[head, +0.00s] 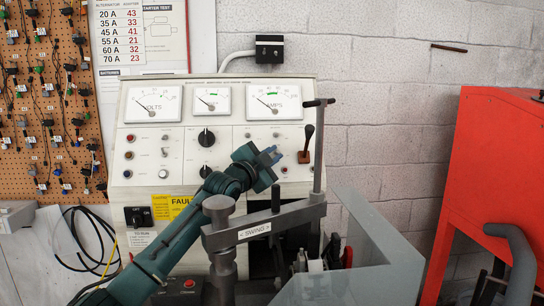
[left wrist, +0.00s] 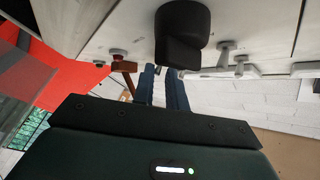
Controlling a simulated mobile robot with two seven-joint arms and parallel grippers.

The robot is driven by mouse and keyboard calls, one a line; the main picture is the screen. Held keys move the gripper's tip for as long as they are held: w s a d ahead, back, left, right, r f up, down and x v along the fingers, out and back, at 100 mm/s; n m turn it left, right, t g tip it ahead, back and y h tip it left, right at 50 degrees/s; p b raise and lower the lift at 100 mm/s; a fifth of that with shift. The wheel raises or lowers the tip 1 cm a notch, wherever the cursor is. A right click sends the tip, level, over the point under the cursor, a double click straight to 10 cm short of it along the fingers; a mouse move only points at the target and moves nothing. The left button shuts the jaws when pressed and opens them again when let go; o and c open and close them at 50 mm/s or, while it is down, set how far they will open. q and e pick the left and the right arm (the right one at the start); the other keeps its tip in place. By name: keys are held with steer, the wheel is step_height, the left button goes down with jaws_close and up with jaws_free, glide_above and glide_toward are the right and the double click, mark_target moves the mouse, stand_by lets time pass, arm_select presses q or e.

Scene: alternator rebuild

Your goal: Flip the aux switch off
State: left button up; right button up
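The white test bench panel (head: 222,125) carries several small switches, and I cannot read which is labelled aux. A metal toggle (head: 165,152) sits left of the black knobs. Two metal toggles (left wrist: 226,50) (left wrist: 241,66) stick out of the panel in the left wrist view. A red-brown lever switch (head: 305,157) is just right of my left gripper (head: 270,156), and also shows in the wrist view (left wrist: 123,66). The blue fingers (left wrist: 162,88) point toward the panel, with a narrow gap and nothing seen held between them. My right gripper is in neither view.
A grey swing arm (head: 258,226) with an upright post (head: 320,150) stands in front of the panel, close right of my gripper. A clear guard (head: 360,280) is below right. Black knobs (head: 206,138) (left wrist: 183,35) protrude from the panel. A red cabinet (head: 500,165) stands right.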

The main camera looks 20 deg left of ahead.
arm_select(q)
steer(key=shift+o, duration=0.2)
steer(key=b+v, duration=0.3)
steer(key=v, duration=1)
steer(key=shift+s+r, duration=0.1)
